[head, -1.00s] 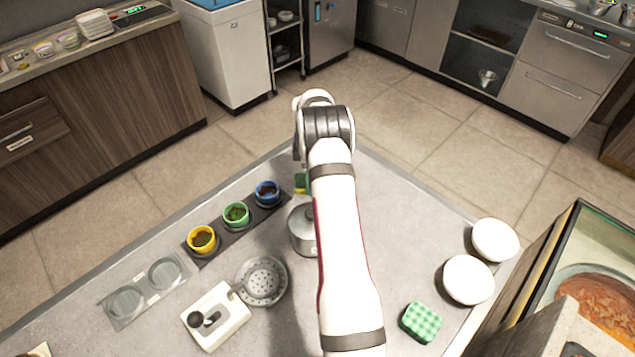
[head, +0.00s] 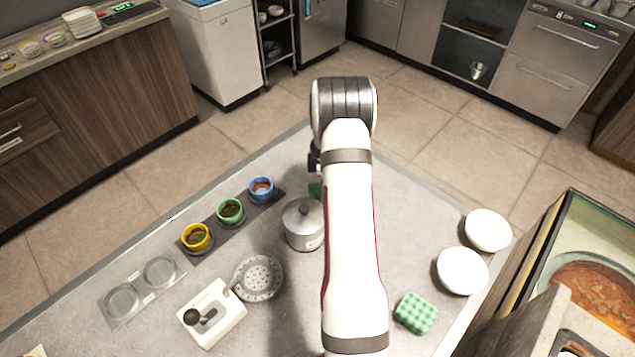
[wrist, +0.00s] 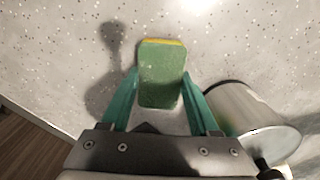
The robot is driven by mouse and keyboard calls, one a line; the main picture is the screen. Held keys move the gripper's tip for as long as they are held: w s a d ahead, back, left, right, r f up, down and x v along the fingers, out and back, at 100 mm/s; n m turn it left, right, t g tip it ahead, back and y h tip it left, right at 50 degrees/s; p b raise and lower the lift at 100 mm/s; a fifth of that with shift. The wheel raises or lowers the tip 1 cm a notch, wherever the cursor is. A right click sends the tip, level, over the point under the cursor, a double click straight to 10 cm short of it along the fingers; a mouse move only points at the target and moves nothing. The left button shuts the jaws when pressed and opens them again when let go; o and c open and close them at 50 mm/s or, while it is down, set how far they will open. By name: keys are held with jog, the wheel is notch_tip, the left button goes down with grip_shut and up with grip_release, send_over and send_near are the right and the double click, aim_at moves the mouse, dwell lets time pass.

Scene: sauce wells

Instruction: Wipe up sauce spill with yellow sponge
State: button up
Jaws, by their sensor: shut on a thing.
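My gripper (wrist: 160,84) is shut on a sponge (wrist: 161,78), with a teal finger on each side. The sponge shows a green face and a thin yellow edge at its far end. It is over the speckled grey counter; I cannot tell whether it touches it. In the head view only a green bit of the sponge (head: 315,190) shows beside my arm, behind the metal pot. No sauce spill shows in either view; my arm hides part of the counter.
A lidded metal pot (head: 303,226) stands close to the sponge. Yellow (head: 196,238), green (head: 230,211) and blue (head: 261,189) sauce cups sit in a dark holder at left. A green checkered block (head: 415,313) and white bowls (head: 462,271) are at right.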

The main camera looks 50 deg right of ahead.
jog(key=shift+w+r, duration=0.1)
jog(key=shift+r, duration=3.95)
